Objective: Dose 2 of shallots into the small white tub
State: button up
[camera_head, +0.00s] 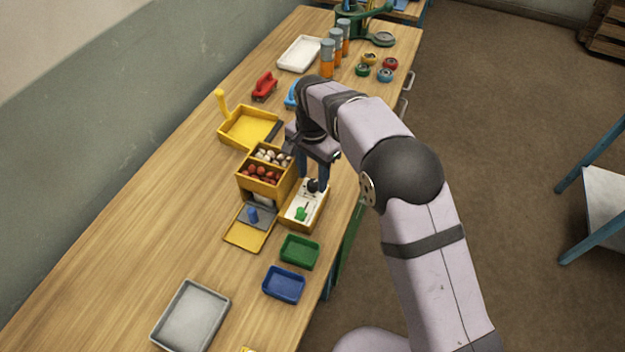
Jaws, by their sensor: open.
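A yellow two-bin box (265,180) stands on the bench. Its front bin holds reddish-brown bulbs (262,172), which look like the shallots; its back bin holds whitish pieces (272,155). Beside it on the right is a yellow-edged unit with a white top (294,214), bearing a green lever (301,213) and a black knob (313,186). My gripper (312,182) points down over this unit, open, its blue fingers around or close beside the black knob; contact cannot be told. I cannot pick out a small white tub with certainty.
A grey flap with a blue knob (252,215) lies before the box. Green (299,251) and blue (283,285) trays and a grey tray (191,316) are nearer. A yellow scoop pan (248,127), red clamp (264,86) and white tray (299,54) are farther. The bench's left side is clear.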

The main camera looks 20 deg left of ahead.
aim_at(313, 182)
jog(key=shift+r+b, duration=0.6)
jog(key=shift+r, duration=2.05)
jog(key=s+d+n, duration=0.2)
jog(key=d, duration=2.1)
jog(key=s+d+f+n, duration=0.1)
jog(key=s+d+f, duration=0.3)
jog(key=s+d, duration=0.9)
jog(key=shift+s+d+f+n, duration=0.2)
jog(key=shift+s+d+n, duration=0.2)
jog(key=shift+s, duration=0.85)
